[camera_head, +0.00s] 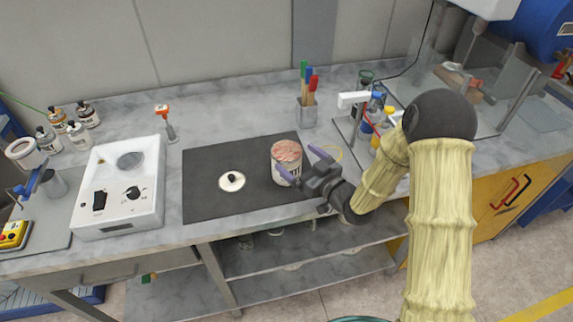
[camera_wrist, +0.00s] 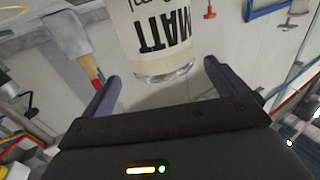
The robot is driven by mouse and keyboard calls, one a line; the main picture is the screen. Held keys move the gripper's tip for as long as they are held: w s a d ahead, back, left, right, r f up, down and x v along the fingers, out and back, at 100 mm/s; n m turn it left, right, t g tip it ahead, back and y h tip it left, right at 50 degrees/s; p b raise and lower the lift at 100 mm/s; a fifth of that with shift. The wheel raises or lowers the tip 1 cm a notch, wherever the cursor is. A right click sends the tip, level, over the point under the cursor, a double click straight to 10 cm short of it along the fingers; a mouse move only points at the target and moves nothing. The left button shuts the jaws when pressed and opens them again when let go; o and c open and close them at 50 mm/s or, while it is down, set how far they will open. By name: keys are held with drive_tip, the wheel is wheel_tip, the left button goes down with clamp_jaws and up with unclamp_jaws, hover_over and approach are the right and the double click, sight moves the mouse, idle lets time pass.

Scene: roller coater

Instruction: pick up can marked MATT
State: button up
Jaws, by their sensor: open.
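The can marked MATT (camera_head: 286,163) stands upright on the dark mat (camera_head: 213,204), with a pinkish, uneven top. In the wrist view the can (camera_wrist: 158,45) shows its black MATT lettering upside down, ahead of and between my fingers. My gripper (camera_head: 299,165) is open at the can's right side, with its fingers reaching toward it. In the wrist view my gripper (camera_wrist: 158,85) shows two purple fingers spread wide, with a gap between them and the can's sides. I cannot tell how deep the can sits between the fingertips.
A round white lid (camera_head: 232,181) with a dark knob lies on the mat left of the can. A white device (camera_head: 120,188) stands further left. A metal holder (camera_head: 306,113) with coloured-handled brushes stands behind the can. Small bottles (camera_head: 378,118) stand at the back right.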

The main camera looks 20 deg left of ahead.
sight(278, 145)
drive_tip(key=shift+w+a+p, duration=0.15)
drive_tip(key=shift+a+p, duration=0.15)
drive_tip(key=shift+a, duration=0.1)
drive_tip(key=p+x, duration=0.1)
drive_tip(key=x, duration=0.3)
drive_tip(key=shift+a+f, duration=0.2)
drive_tip(key=shift+a, duration=0.05)
drive_tip(key=c, duration=1.8)
drive_tip(key=shift+r, duration=0.15)
wheel_tip(278, 145, up, 10)
drive_tip(key=b, duration=0.1)
